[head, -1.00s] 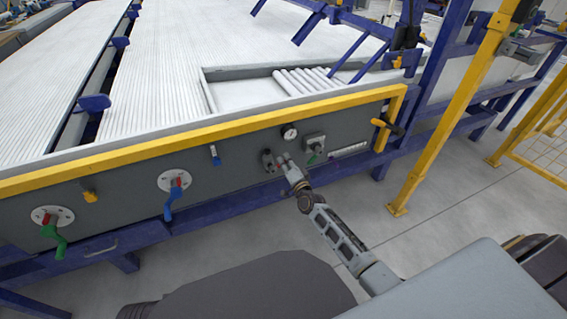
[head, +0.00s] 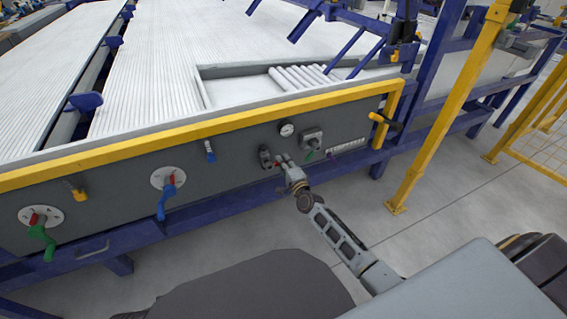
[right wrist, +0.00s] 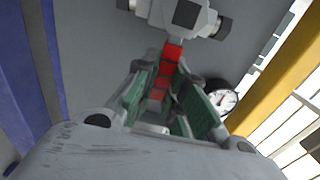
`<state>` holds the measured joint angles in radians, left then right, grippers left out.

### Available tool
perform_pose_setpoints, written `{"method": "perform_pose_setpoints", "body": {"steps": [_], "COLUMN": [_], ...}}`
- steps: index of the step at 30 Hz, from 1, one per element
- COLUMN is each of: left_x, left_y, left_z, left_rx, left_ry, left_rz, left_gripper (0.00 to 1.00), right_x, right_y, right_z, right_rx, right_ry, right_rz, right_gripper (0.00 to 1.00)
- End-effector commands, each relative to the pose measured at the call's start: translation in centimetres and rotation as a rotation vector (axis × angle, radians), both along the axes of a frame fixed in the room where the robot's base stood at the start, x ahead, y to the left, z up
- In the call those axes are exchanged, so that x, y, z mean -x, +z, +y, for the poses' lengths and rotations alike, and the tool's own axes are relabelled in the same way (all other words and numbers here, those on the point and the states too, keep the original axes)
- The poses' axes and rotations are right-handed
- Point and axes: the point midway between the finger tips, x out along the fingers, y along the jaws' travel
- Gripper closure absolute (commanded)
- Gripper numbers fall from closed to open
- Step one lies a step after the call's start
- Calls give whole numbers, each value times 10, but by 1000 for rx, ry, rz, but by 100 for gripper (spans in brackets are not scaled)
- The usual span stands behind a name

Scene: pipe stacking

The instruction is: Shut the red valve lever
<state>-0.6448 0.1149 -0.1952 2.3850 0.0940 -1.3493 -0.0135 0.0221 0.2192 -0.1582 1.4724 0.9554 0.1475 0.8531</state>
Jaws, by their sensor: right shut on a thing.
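The red valve lever (right wrist: 172,54) shows in the right wrist view, running from the grey valve body (right wrist: 188,16) down between the fingers. My right gripper (right wrist: 162,95) is shut on it, with green finger pads on both sides. In the head view my right gripper (head: 283,162) is at the dark valve (head: 265,157) on the grey panel, and only a little red shows beside the fingers. The rest of the lever is hidden there. My left gripper is not in view.
A gauge (head: 287,129) and a switch box (head: 312,139) sit close to the valve. A blue handle (head: 168,196) and a green handle (head: 43,241) stick out further left. A yellow rail (head: 205,132) runs above, and a yellow post (head: 447,110) stands right.

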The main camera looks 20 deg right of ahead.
Motion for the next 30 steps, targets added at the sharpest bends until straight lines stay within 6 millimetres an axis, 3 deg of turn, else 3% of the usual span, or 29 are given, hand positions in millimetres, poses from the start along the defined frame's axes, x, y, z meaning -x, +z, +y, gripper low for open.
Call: {"method": "perform_pose_setpoints", "body": {"steps": [8, 9, 13, 30], "left_x": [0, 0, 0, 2], "left_y": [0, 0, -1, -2], "left_z": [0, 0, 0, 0], "left_rx": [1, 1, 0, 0], "left_ry": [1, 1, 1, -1], "left_rz": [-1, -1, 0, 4], "left_gripper": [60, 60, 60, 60], "right_x": [1, 1, 1, 6], "right_y": [-2, -2, -2, -1], "right_z": [-1, 0, 0, 0], "right_rx": [-9, -9, -7, -5], "right_ry": [-1, -1, -1, 0], "right_rz": [4, 4, 3, 2], "right_gripper": [100, 82, 66, 65]}}
